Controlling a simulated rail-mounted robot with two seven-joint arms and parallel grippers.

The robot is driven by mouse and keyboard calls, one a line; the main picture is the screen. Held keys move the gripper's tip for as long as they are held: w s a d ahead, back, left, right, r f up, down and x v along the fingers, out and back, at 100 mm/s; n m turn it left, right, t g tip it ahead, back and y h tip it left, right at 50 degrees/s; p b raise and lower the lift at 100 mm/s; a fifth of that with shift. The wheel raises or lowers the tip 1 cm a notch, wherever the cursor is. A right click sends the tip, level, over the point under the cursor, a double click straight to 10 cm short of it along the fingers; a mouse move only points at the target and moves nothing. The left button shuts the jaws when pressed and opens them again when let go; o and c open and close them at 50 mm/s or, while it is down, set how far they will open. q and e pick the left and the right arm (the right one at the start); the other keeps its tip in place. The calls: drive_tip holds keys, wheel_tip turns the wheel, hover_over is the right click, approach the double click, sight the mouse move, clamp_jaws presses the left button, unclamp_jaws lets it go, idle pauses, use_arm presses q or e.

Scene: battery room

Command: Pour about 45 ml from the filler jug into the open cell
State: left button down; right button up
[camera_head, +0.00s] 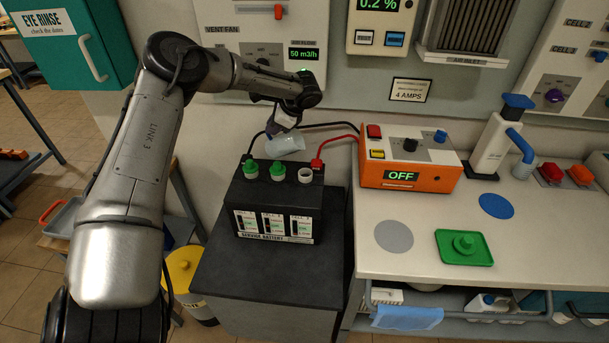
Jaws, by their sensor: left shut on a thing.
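My left gripper (283,122) is shut on the filler jug (287,144), a small pale translucent vessel. The jug is tipped on its side above the back of the black battery (262,198). I cannot make out any stream or the liquid level. The battery has two green-capped cells (251,169) at left and middle. The open cell (305,175) at the right shows a pale ring with no cap. A green cap (464,243) stands on a green tray (480,256) on the bench. My right gripper is out of view.
The battery stands on a dark cabinet (265,270). Black and red leads run behind it to an orange charger (412,165) reading OFF. A yellow-lidded bin (183,268) is at left.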

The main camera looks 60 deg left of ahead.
use_arm(q)
drive_tip(key=shift+w+d+g+b, duration=0.15)
drive_tip(key=shift+w+g+b, duration=0.15)
drive_tip(key=shift+b, duration=0.4)
drive_tip(key=shift+f+y, duration=0.1)
drive_tip(key=shift+y, duration=0.2)
drive_tip(key=shift+w+d+g+b, duration=0.2)
drive_tip(key=shift+g+b, duration=0.2)
drive_tip(key=shift+b, duration=0.35)
drive_tip(key=shift+y, duration=0.3)
drive_tip(key=shift+s+a, duration=0.1)
drive_tip(key=shift+a, duration=0.05)
drive_tip(key=shift+s+a+b, duration=0.25)
drive_tip(key=shift+s+b, duration=0.1)
drive_tip(key=shift+m+g+b, duration=0.3)
drive_tip(key=shift+g+b, duration=0.2)
idle(0.4)
drive_tip(key=shift+w+d+f, duration=0.1)
idle(0.4)
